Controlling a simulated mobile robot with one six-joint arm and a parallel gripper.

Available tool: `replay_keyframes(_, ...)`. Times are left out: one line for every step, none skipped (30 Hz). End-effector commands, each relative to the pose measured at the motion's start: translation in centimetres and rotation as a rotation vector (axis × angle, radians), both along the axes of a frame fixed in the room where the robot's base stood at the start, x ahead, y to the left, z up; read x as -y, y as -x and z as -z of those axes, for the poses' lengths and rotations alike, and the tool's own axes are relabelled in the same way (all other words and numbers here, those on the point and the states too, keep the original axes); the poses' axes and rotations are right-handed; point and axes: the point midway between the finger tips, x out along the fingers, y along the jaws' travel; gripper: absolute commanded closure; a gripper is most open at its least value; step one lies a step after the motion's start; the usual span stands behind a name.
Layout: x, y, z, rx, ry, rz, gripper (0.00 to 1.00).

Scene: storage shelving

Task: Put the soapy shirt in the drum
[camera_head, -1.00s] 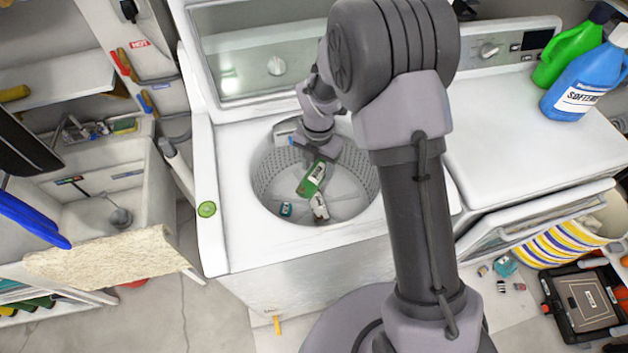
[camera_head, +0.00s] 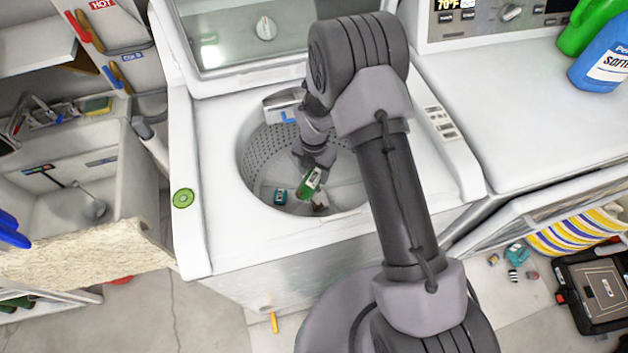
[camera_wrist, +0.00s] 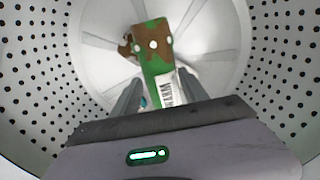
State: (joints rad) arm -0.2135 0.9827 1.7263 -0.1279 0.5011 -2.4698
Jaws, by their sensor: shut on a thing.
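My gripper (camera_head: 315,158) reaches down inside the washer drum (camera_head: 262,150). It is shut on a green and brown item (camera_head: 309,184) with a white barcode label. In the wrist view the item (camera_wrist: 154,66) stands out between my two fingers (camera_wrist: 158,90), with the drum floor behind it. Whether it is the soapy shirt I cannot tell; it looks stiff and box-like. A small teal item (camera_head: 281,196) lies in the drum on the left. A small pale and brown item (camera_head: 320,200) shows just beside the held item. No cloth shirt is clearly visible.
The drum's rim and the white washer top (camera_head: 240,245) surround my gripper. A utility sink (camera_head: 60,210) stands to the left. A dryer (camera_head: 500,110) with a blue softener bottle (camera_head: 603,55) stands to the right. My arm hides part of the drum's right side.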

Motion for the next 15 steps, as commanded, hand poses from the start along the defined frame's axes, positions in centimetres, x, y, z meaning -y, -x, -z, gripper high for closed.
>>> replay_keyframes(0.0, 0.0, 1.3, -0.001, 0.000, 0.000, 0.95)
replay_keyframes(0.0, 0.1, 1.9, -0.001, 0.000, 0.000, 0.95)
replay_keyframes(0.0, 0.0, 2.3, -0.001, 0.000, 0.000, 0.95)
replay_keyframes(0.0, 0.0, 2.4, 0.000, 0.000, 0.000, 0.95)
replay_keyframes(0.0, 0.0, 2.3, 0.000, 0.000, 0.000, 0.95)
replay_keyframes(0.0, 0.0, 2.2, 0.001, -0.001, 0.000, 0.95)
replay_keyframes(0.0, 0.0, 2.1, 0.001, -0.001, 0.000, 0.95)
replay_keyframes(0.0, 0.0, 2.1, 0.001, -0.001, 0.000, 0.95)
replay_keyframes(0.0, 0.0, 2.1, 0.001, -0.001, 0.000, 0.95)
replay_keyframes(0.0, 0.0, 2.2, 0.001, -0.001, 0.000, 0.95)
replay_keyframes(0.0, 0.0, 2.3, 0.000, 0.000, 0.000, 0.95)
replay_keyframes(0.0, 0.0, 2.4, 0.000, 0.000, 0.000, 0.95)
replay_keyframes(0.0, 0.0, 2.5, 0.000, 0.000, 0.000, 0.95)
replay_keyframes(0.0, 0.0, 2.6, 0.001, -0.001, 0.000, 0.95)
replay_keyframes(0.0, 0.0, 2.7, 0.001, -0.001, 0.000, 0.95)
